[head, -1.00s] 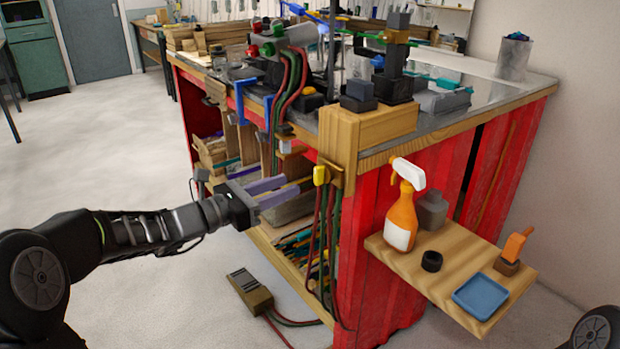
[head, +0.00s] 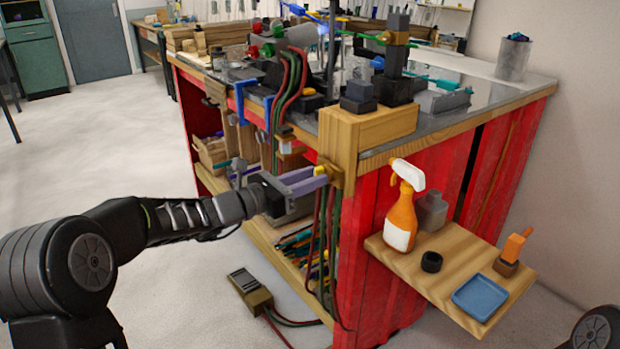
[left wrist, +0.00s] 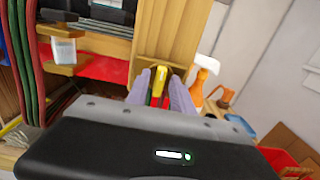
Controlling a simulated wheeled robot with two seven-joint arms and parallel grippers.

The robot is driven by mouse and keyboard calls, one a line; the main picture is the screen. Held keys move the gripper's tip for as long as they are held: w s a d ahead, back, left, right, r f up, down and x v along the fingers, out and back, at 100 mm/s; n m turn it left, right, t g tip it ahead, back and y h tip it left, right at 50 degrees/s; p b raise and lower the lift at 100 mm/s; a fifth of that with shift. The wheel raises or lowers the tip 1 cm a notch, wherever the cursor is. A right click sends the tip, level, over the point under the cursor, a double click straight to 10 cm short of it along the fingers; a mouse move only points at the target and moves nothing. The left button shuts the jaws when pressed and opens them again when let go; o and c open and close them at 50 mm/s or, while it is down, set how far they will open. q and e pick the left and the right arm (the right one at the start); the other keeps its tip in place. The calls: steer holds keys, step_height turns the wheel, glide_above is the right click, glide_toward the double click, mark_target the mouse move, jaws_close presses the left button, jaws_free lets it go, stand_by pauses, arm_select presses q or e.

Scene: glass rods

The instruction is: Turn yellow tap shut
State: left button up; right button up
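The yellow tap (head: 320,171) sits on a brass-coloured fitting (head: 335,180) at the bench's front corner, below the wooden block. My left gripper (head: 321,179) reaches it from the left, its pale purple fingers pointing at the tap. In the left wrist view the yellow tap (left wrist: 159,76) shows between the two finger ends, one finger on each side. The fingers stand apart and look open; whether either touches the tap I cannot tell. The fingers hide part of the tap in the head view. My right gripper is out of view.
Red and green hoses (head: 323,235) hang below the tap. A wooden side shelf (head: 455,262) holds an orange spray bottle (head: 401,212), a grey bottle, a black ring and a blue tray (head: 479,297). A box with cables (head: 249,290) lies on the floor. The floor at left is clear.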

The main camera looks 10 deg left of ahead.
arm_select(q)
jaws_close()
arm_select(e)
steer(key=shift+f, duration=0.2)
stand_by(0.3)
arm_select(q)
steer(key=shift+s+d+f+m+b, duration=0.1)
steer(key=shift+f+m+b, duration=0.05)
steer(key=shift+m+b, duration=5.15)
steer(key=shift+s+d+f+m+b, duration=0.15)
steer(key=shift+m+b, duration=3.55)
steer(key=shift+b, duration=3.05)
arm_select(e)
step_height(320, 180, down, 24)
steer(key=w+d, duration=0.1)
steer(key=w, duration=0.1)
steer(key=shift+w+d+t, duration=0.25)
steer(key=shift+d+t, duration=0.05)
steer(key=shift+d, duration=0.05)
arm_select(q)
steer(key=shift+w, duration=0.1)
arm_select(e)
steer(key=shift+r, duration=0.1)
arm_select(q)
steer(key=shift+o, duration=0.9)
jaws_free()
